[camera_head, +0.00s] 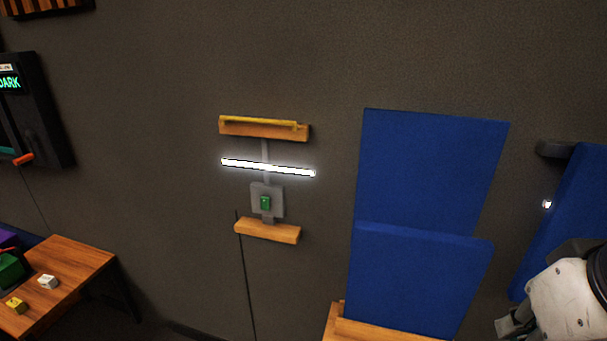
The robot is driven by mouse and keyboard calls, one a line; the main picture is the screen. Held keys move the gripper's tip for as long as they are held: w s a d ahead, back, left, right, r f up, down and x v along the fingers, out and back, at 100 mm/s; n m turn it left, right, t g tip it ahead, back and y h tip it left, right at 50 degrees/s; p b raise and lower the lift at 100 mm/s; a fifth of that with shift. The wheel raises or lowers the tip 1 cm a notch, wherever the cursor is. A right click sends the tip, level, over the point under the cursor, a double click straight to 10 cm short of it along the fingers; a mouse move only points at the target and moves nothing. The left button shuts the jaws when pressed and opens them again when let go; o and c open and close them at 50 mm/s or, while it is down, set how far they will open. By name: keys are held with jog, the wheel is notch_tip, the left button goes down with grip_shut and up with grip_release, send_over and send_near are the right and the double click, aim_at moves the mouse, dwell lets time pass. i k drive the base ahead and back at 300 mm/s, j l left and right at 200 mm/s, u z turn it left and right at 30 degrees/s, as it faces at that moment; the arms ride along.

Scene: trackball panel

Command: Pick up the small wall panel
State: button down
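A small grey panel (275,196) with a green part (265,203) on its face is on the dark wall, left of the picture's middle. It appears upright, just above a short wooden ledge (270,231). It is the likeliest match for the small wall panel. My gripper (513,326) shows only partly at the lower right edge, beside my white arm link. It is well to the right of the grey panel and apart from it. Its fingers are too cut off and dark to tell whether they are open or shut.
A glowing white bar (268,168) and a wooden shelf (263,130) are above the panel. Large blue boards (430,170) stand to the right, between my arm and the panel in the picture. A wooden table (75,263) with small blocks is at the lower left.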

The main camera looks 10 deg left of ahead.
aim_at(417, 282)
jog(key=i+j+z, duration=0.25)
jog(key=i+z, duration=0.2)
jog(key=i+j+z, duration=0.4)
jog(key=k, duration=0.1)
